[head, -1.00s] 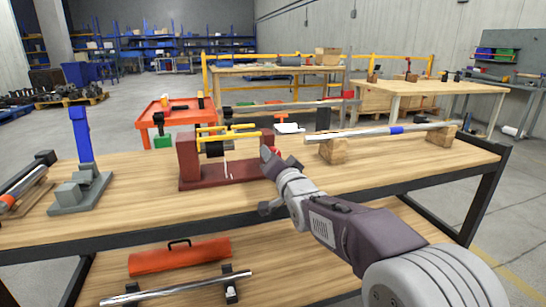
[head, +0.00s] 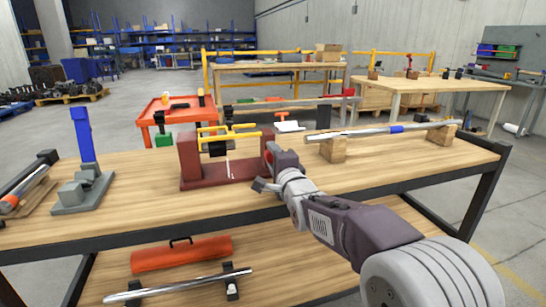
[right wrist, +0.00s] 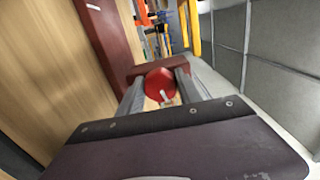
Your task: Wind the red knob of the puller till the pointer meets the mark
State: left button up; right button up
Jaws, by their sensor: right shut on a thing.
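The puller (head: 215,172) is a dark red frame with yellow bars, standing on the workbench. A pale upright strip shows in the middle of its frame; I cannot make out which part is the pointer or the mark. The red knob (right wrist: 160,84) sits at the puller's right end and lies between the two fingers of my right gripper (right wrist: 155,90). The gripper is shut on it. In the head view my right gripper (head: 272,158) covers most of the knob. My left gripper is not in view.
To the right a steel rod (head: 375,131) with a blue band rests on wooden blocks. A grey stepped block with a blue post (head: 84,140) stands at left. An orange case (head: 180,254) lies on the lower shelf. The bench front between is clear.

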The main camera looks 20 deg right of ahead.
jog(key=shift+m, duration=0.5)
jog(key=o, duration=1.4)
jog(key=shift+c, duration=0.2)
jog(key=shift+s, duration=0.4)
jog(key=s+p, duration=0.2)
jog(key=s, duration=0.5)
jog(key=shift+s+d+r+p, duration=0.1)
jog(key=shift+s+r+p, duration=0.1)
jog(key=shift+p, duration=0.15)
jog(key=shift+s+f, duration=0.25)
jog(key=shift+s, duration=0.2)
